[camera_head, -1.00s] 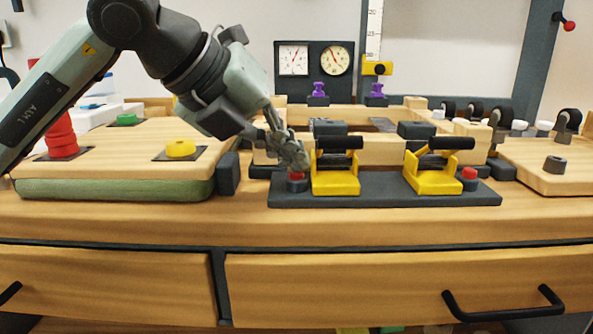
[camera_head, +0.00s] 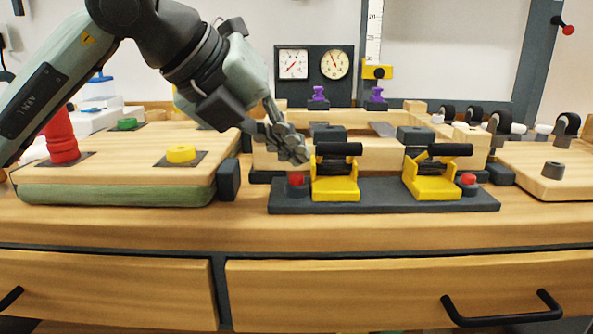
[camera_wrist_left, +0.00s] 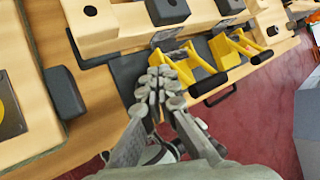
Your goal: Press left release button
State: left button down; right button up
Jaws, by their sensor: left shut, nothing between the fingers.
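The left release button (camera_head: 296,179) is a red cap on a dark round base at the left end of a dark plate (camera_head: 385,196). My left gripper (camera_head: 300,160) is shut and empty, its fingertips just above the button with a small gap showing. In the left wrist view the shut fingers (camera_wrist_left: 160,85) point at the dark plate, and the button is hidden behind them. A yellow clamp (camera_head: 335,190) with a black handle stands right of the button. The right release button (camera_head: 468,178) sits beside a second yellow clamp (camera_head: 430,182). My right gripper is not in view.
A wooden board on a green pad (camera_head: 115,192) lies left, with a yellow knob (camera_head: 181,153) and red stacked piece (camera_head: 62,140). Wooden blocks stand behind the clamps. Two gauges (camera_head: 314,64) are at the back. The counter's front strip is clear.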

aim_at(291, 178)
pick_arm(q)
jog(key=shift+r+p, duration=1.45)
jog(key=shift+r, duration=1.1)
jog(key=shift+f, duration=0.1)
